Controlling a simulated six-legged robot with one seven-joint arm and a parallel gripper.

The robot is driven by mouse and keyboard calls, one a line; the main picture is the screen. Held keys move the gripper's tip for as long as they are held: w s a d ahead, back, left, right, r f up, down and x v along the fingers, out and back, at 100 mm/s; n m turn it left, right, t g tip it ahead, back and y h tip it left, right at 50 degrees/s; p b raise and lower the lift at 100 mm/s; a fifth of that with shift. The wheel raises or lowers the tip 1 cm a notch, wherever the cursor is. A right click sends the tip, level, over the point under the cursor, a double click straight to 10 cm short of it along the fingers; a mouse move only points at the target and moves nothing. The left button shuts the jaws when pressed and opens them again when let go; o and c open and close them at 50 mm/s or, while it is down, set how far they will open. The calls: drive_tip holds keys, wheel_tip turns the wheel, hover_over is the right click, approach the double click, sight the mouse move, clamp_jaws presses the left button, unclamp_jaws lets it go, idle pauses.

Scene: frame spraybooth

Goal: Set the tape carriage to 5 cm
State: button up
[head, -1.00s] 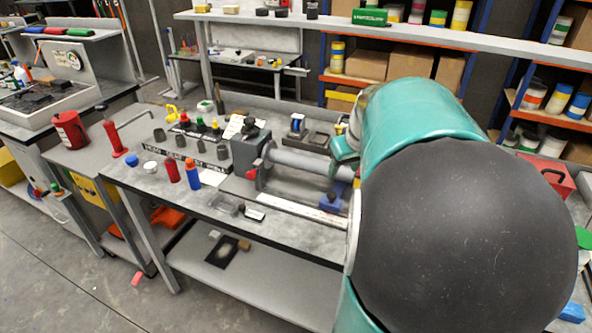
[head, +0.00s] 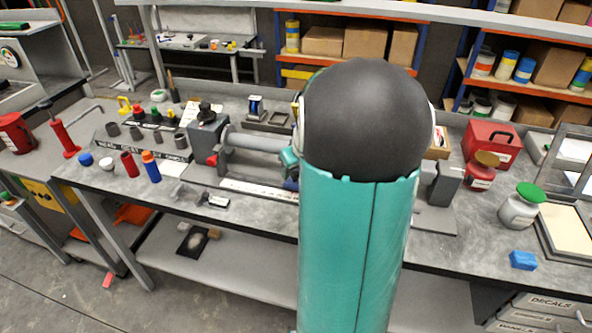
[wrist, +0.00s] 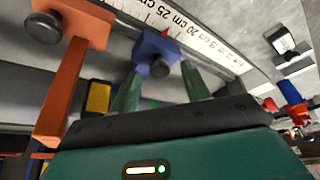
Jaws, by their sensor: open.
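The blue tape carriage (wrist: 158,52) with its dark round knob shows in the wrist view. Its red pointer (wrist: 165,32) is close to the 20 cm mark of the white scale (wrist: 205,40); the exact reading is unclear. My gripper (wrist: 160,78) is open, its two green fingers either side of the carriage's knob side, with no clear grip or contact. An orange bracket (wrist: 72,50) with a dark knob stands left of the carriage. In the head view the scale (head: 258,190) runs along the bench and a bit of the blue carriage (head: 291,184) shows; my arm hides the rest.
A grey roller (head: 255,142) lies behind the scale. Red bottle (head: 130,164) and blue bottle (head: 151,167) stand to the left. A red box (head: 490,145), a green-lidded jar (head: 520,207) and a blue block (head: 523,260) are on the right.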

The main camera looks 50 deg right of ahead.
drive_tip(key=shift+w+d+f, duration=0.1)
drive_tip(key=shift+w+f, duration=0.05)
drive_tip(key=shift+f, duration=0.1)
clamp_jaws()
drive_tip(key=w+a, duration=0.2)
drive_tip(key=w, duration=0.3)
drive_tip(key=w+a, duration=0.3)
drive_tip(key=w, duration=0.2)
drive_tip(key=w+a, duration=0.3)
drive_tip(key=w, duration=0.2)
drive_tip(key=shift+w+a, duration=0.1)
drive_tip(key=shift+w, duration=0.1)
